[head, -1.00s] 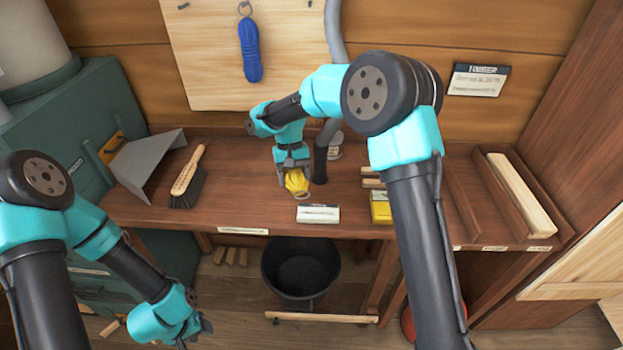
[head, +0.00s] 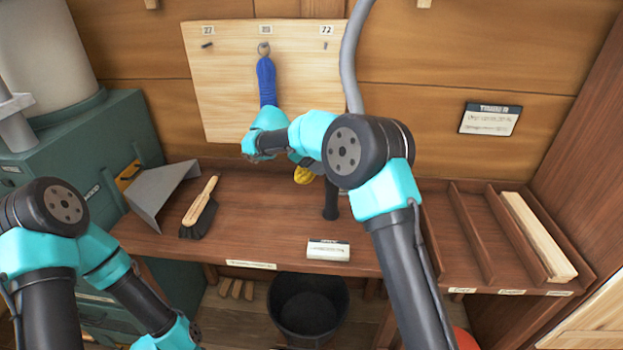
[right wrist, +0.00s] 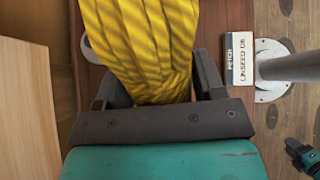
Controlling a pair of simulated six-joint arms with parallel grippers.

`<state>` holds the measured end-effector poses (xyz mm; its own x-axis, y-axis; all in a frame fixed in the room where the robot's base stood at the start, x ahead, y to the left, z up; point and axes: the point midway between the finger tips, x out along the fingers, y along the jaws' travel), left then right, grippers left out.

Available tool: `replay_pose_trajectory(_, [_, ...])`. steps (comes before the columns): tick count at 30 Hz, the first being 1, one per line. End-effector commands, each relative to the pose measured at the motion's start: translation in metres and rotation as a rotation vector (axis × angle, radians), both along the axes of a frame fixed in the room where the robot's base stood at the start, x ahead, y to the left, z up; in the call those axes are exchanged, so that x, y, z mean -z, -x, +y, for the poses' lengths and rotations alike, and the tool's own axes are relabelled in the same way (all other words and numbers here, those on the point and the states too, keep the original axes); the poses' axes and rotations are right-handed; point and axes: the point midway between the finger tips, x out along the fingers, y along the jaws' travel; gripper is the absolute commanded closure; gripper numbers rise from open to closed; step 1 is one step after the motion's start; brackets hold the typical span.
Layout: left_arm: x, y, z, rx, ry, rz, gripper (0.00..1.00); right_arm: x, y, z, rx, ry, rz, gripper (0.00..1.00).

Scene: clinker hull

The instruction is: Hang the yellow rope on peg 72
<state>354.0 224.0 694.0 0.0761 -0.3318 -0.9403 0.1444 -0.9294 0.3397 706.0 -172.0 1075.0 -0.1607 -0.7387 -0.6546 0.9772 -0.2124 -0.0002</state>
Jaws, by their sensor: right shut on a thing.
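The yellow rope (head: 304,175) hangs bunched from my right gripper, above the bench and in front of the lower edge of the peg board. In the right wrist view the rope's yellow strands (right wrist: 145,45) fill the space between the two dark fingers of my right gripper (right wrist: 152,88), which is shut on them. Peg 72 (head: 325,45) is at the board's upper right, under its number label, and bare. My left gripper is outside the head view; a small dark and turquoise part at the lower right of the right wrist view (right wrist: 300,152) seems to be it, too small to read.
A blue rope (head: 266,80) hangs on the middle peg; peg 27 (head: 207,45) is bare. A grey pipe (head: 352,60) runs close to the board's right edge. A brush (head: 199,210), dustpan (head: 158,195) and white label block (head: 328,250) are on the bench.

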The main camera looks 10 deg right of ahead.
Motion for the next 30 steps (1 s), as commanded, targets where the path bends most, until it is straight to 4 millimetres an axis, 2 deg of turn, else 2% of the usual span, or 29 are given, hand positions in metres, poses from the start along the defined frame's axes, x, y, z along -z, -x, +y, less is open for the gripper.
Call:
replay_pose_trajectory(6, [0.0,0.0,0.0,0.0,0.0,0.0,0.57,-0.038,-0.019,-0.021,-0.316,0.1,0.003,0.66])
replay_pose_trajectory(13, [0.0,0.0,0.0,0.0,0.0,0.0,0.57,-0.08,-0.039,-0.033,-0.654,0.209,-0.025,0.66])
replay_pose_trajectory(21, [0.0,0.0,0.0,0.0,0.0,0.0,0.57,-0.126,-0.05,-0.031,-1.023,0.329,-0.104,0.66])
replay_pose_trajectory(30, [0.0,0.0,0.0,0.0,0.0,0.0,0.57,-0.16,-0.046,-0.02,-1.329,0.434,-0.216,0.66])
